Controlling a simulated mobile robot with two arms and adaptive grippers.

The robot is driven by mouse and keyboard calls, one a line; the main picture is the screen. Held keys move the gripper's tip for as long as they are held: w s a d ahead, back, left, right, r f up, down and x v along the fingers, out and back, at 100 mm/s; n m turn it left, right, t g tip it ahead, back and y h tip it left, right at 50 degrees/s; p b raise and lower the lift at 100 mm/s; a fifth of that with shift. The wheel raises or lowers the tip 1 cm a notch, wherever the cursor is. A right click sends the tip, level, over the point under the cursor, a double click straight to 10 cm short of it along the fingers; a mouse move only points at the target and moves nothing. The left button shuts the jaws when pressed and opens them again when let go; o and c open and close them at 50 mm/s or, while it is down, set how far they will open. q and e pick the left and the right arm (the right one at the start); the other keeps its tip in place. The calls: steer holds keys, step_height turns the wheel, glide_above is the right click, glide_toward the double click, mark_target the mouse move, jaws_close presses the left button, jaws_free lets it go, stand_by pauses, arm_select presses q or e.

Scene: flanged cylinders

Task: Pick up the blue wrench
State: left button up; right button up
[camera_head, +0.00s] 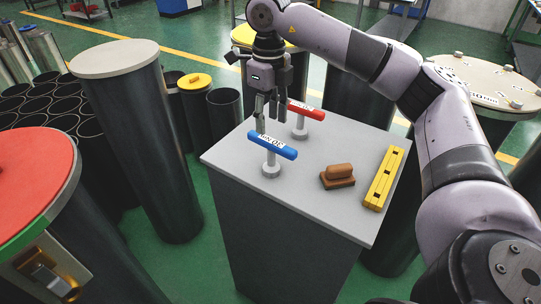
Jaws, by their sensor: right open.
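The blue wrench (273,146) is a T-shaped tool with a blue bar handle and a light metal stem. It stands upright on a grey pedestal top (318,215), near its left side. My right gripper (266,112) points down just above and behind the blue handle, with its fingers apart and nothing visible between them. Whether a finger touches the handle is hard to tell. A similar red wrench (306,110) stands just behind and to the right of the gripper. My left gripper is not in view.
A brown block-like tool (338,176) and a yellow bar (384,178) lie on the pedestal's right part. Tall dark cylinders with a beige lid (115,58) and a red lid (35,180) stand to the left. The pedestal's front is clear.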

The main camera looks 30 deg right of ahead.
mark_target(272, 141)
steer(key=shift+s+f, duration=0.15)
steer(key=shift+f, duration=0.6)
steer(key=shift+s+f, duration=0.1)
steer(key=shift+f, duration=0.1)
steer(key=shift+f+p, duration=0.35)
steer(key=shift+p, duration=0.2)
step_height(272, 141, down, 4)
steer(key=shift+d+r+p, duration=0.15)
steer(key=shift+p, duration=0.55)
steer(key=shift+s+f, duration=0.1)
steer(key=shift+f, duration=0.25)
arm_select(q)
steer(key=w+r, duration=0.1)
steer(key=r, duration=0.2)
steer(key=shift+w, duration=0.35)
arm_select(e)
steer(key=shift+c, duration=0.2)
steer(key=c, duration=0.4)
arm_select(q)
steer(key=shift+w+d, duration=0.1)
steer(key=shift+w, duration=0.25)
arm_select(e)
jaws_close()
